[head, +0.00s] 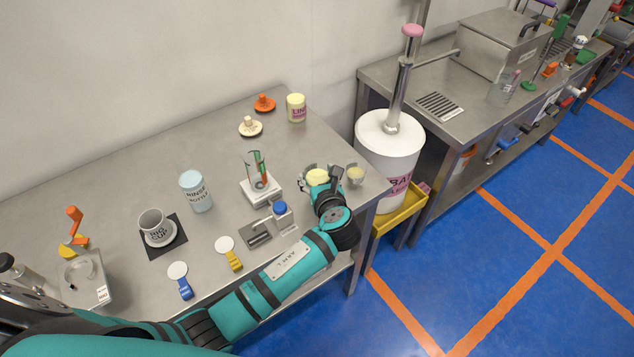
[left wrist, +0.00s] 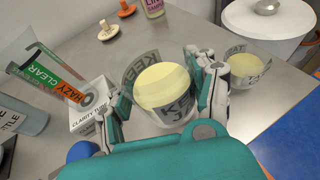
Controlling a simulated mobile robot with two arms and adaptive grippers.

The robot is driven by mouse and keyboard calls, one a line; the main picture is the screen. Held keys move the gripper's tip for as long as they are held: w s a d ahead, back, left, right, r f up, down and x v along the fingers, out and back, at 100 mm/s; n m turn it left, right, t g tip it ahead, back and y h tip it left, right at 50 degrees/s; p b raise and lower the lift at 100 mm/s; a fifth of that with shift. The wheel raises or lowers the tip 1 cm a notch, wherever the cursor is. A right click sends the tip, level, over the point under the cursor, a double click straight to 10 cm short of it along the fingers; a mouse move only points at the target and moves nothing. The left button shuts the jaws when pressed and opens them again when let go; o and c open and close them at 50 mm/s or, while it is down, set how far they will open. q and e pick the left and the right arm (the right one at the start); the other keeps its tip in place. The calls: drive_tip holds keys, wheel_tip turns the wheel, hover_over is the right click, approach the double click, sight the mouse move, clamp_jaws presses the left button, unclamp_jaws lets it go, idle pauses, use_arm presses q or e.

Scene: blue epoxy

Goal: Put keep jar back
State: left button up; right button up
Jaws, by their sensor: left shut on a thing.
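My right gripper is not in view.
A similar clear holder with pale yellow contents (head: 355,175) stands just right of the jar. A clarity tube stand (head: 260,190) is to the left, with a blue-capped device (head: 280,209) nearby. The bench's right edge is close.

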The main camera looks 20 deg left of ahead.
use_arm(q)
drive_tip(key=shift+w+a, duration=0.15)
drive_tip(key=shift+f, duration=1.75)
drive_tip(key=o, duration=1.3)
drive_tip(key=shift+f, duration=0.1)
drive_tip(key=v, duration=1.2)
